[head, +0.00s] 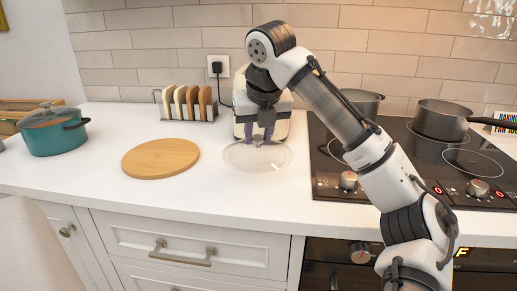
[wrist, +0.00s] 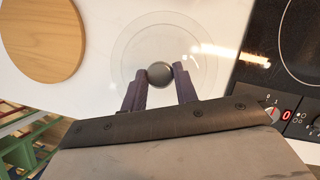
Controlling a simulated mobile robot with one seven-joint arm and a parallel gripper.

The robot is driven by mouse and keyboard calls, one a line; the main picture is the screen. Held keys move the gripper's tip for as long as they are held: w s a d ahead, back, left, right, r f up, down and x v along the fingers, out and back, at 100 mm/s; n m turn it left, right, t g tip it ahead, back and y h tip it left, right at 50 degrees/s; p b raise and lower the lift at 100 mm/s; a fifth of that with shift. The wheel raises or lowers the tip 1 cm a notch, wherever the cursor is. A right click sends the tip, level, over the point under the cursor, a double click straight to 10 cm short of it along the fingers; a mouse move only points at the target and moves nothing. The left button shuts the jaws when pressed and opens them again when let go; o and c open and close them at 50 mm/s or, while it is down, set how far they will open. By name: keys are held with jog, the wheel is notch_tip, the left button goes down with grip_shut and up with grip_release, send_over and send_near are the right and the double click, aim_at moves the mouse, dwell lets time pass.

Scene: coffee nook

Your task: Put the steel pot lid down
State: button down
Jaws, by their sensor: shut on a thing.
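The steel pot lid (head: 238,158) is a clear glass disc with a thin rim, level over the white counter between the round wooden board and the hob. It also shows in the wrist view (wrist: 199,48), with its round dark knob (wrist: 160,73) between my fingertips. My gripper (head: 259,139) points down and is shut on the knob; it also shows in the wrist view (wrist: 160,77). The lid is at or just above the counter; I cannot tell whether it touches.
The wooden board (head: 160,158) lies left of the lid. Behind are a toast rack (head: 186,104) and a cream appliance (head: 241,100), partly hidden by my arm. The black hob (head: 330,172) with pots is at the right; a teal pot (head: 55,134) stands far left.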

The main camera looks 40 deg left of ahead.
aim_at(260, 140)
jog(key=shift+f, duration=1.75)
jog(key=shift+f, duration=0.15)
jog(key=c, duration=1.1)
grip_release()
jog(key=p+v, duration=0.1)
jog(key=v, duration=1.1)
jog(key=shift+a+r, duration=0.1)
jog(key=shift+r, duration=0.1)
